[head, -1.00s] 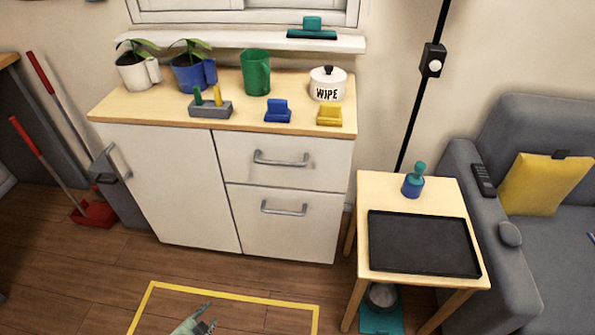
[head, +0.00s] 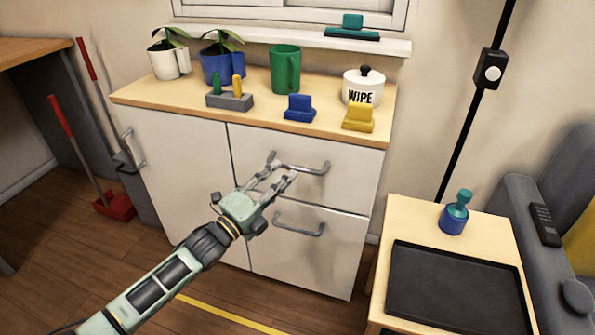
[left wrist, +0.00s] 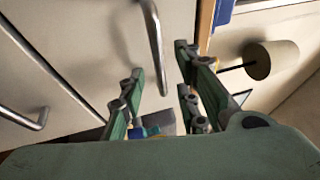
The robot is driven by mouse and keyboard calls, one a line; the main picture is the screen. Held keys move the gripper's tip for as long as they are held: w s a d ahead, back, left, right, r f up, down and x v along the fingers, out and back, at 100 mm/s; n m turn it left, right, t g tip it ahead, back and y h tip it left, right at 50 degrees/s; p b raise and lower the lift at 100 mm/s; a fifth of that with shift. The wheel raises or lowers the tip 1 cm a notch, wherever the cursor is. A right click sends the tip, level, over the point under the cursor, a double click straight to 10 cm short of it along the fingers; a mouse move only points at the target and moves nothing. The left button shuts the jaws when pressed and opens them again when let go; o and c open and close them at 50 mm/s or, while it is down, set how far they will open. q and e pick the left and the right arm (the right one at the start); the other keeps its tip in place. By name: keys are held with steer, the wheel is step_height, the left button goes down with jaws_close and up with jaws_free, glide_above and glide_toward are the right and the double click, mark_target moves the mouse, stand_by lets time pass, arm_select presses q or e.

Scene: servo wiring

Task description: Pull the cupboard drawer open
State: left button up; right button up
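The white cupboard (head: 180,150) has a door on the left and two drawers on the right, both shut. The upper drawer (head: 345,190) has a grey bar handle (head: 312,170), and the lower drawer (head: 335,255) has a similar handle (head: 300,229). My left gripper (head: 282,169) is at the left part of the upper handle with its fingers spread. In the left wrist view, a handle bar (left wrist: 154,45) runs down between the open fingers (left wrist: 160,82); I cannot tell whether they touch it. My right gripper is out of view.
Plant pots, a green mug (head: 285,68), a WIPE canister (head: 362,88) and small blocks stand on the cupboard top. A side table (head: 405,215) with a black tray (head: 455,290) stands close at the right. Floor before the drawers looks clear.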

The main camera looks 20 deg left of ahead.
mark_target(294, 166)
arm_select(q)
steer(key=x, duration=0.5)
steer(key=shift+w+b, duration=0.1)
steer(key=shift+b, duration=0.2)
jaws_close()
